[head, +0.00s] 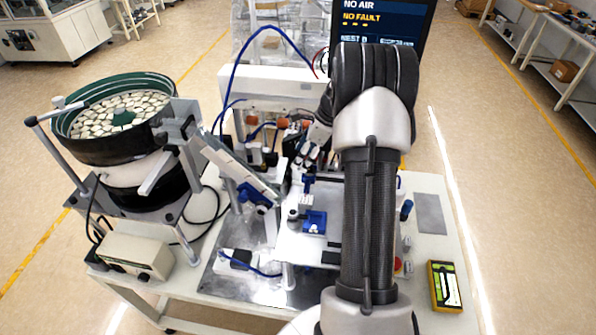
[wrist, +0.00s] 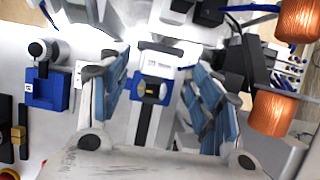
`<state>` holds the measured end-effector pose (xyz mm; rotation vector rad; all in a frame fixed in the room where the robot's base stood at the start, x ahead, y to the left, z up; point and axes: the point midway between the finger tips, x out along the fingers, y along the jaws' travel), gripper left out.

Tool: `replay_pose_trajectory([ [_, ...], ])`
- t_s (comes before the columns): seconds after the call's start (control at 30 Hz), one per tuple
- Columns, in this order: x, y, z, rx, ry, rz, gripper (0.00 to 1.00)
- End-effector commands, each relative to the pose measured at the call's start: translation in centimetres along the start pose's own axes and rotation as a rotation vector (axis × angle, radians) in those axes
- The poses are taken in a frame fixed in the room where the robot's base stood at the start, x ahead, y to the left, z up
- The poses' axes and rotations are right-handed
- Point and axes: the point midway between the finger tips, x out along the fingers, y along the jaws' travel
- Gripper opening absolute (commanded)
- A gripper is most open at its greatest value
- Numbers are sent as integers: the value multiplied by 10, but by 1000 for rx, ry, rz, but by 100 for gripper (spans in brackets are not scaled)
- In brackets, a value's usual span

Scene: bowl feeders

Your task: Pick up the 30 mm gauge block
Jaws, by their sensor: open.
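My gripper (wrist: 158,75) is open, its two blue-padded fingers spread wide in the wrist view. Between them, apart from both pads, are a pale labelled block (wrist: 160,63) and a blue piece with a yellow centre (wrist: 152,90). The label is too small to read, so I cannot tell whether this is the 30 mm gauge block. In the head view my gripper (head: 308,152) is small and partly hidden by my arm, above the back of the white plate (head: 325,195).
A blue fixture (head: 315,222) with a round knob stands on the plate; it also shows left in the wrist view (wrist: 45,90). Copper coils (wrist: 275,112) are close on the right. A bowl feeder (head: 120,120) stands left, a yellow-edged device (head: 445,287) right.

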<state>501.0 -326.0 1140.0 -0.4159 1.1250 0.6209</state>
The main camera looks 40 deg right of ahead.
Motion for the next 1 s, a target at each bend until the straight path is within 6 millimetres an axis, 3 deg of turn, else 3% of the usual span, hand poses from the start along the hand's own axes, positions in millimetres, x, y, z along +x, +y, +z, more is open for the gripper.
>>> replay_pose_trajectory([
  [0.2, 34, 2, 1, 0, 1, 3, 58],
  [0.47, 36, 2, 1, 0, 1, 1, 58],
  [1.0, 36, 2, 1, 0, 1, 1, 22],
])
